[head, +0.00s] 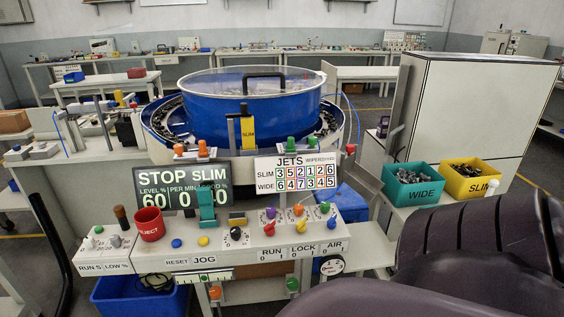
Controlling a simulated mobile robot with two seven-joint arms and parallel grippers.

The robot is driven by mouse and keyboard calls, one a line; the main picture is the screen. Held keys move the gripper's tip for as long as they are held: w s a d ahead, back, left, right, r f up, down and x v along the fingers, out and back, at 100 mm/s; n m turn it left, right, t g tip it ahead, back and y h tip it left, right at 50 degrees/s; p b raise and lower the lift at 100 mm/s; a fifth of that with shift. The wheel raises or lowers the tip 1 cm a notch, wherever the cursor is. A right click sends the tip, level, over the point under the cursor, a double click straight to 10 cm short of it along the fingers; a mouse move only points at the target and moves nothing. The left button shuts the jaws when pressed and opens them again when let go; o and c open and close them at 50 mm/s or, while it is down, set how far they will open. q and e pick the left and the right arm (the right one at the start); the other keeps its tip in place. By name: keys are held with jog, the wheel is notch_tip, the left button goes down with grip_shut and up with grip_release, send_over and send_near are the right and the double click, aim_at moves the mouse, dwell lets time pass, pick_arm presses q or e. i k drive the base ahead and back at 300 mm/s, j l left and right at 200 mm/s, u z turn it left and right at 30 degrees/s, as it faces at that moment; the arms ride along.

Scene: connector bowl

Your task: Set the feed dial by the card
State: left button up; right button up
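A white card headed JETS (297,173) stands on the right of the control panel (190,262), with a SLIM row and a WIDE row of coloured digits. A black round dial (236,233) with a light mark sits mid-panel; its label is too small to read, so I cannot tell whether it is the feed dial. A dark display (182,190) reads STOP SLIM, with 60 under LEVEL % and 0 under PER MIN. A yellow SLIM tag (248,133) stands before the blue bowl (215,95). Neither gripper is in view.
Small coloured knobs (298,210) sit above the RUN, LOCK and AIR labels. A red RESET-side cup (150,225) and teal lever (206,205) rise from the panel. A teal WIDE bin (410,194) and yellow SLIM bin (481,186) stand right.

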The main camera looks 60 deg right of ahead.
aim_at(235, 234)
jog(key=z, duration=1.5)
